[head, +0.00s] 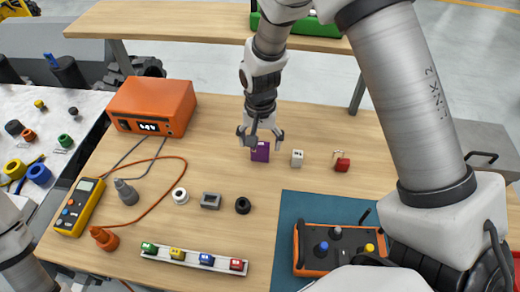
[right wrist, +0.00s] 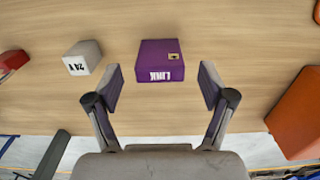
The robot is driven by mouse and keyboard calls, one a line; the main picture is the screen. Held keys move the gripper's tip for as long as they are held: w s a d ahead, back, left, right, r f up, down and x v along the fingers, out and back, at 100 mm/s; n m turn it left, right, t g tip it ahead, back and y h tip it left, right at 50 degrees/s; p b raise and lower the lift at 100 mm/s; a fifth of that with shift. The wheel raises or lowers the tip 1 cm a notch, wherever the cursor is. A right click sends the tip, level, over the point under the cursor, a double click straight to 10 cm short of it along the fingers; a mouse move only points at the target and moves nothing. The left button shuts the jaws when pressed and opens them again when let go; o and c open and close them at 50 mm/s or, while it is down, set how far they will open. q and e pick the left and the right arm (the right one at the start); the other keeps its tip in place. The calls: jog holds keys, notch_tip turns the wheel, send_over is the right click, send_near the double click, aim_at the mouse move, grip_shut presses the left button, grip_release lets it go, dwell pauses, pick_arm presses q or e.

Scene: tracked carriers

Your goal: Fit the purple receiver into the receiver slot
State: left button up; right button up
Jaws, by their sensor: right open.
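The purple receiver (head: 260,152) is a small block standing on the wooden table near its back middle. In the right wrist view the receiver (right wrist: 161,60) shows white "LINK" lettering and a small gold patch. My right gripper (head: 261,134) is open, pointing down over the receiver, with one finger to each side of it in the wrist view (right wrist: 162,76). I cannot tell how far above it the fingertips are. An orange and black controller (head: 312,235) lies on a teal mat at the front right. I cannot make out a receiver slot. My left gripper is out of view.
A white "24V" block (head: 297,158) and a red padlock-like piece (head: 342,163) stand right of the receiver. An orange power box (head: 153,105) is at the back left. A rail (head: 190,259) carries coloured blocks.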

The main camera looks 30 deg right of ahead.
notch_tip(320, 180, down, 2)
jog(key=shift+f, duration=0.1)
jog(key=c, duration=1.3)
jog(key=shift+r, duration=0.2)
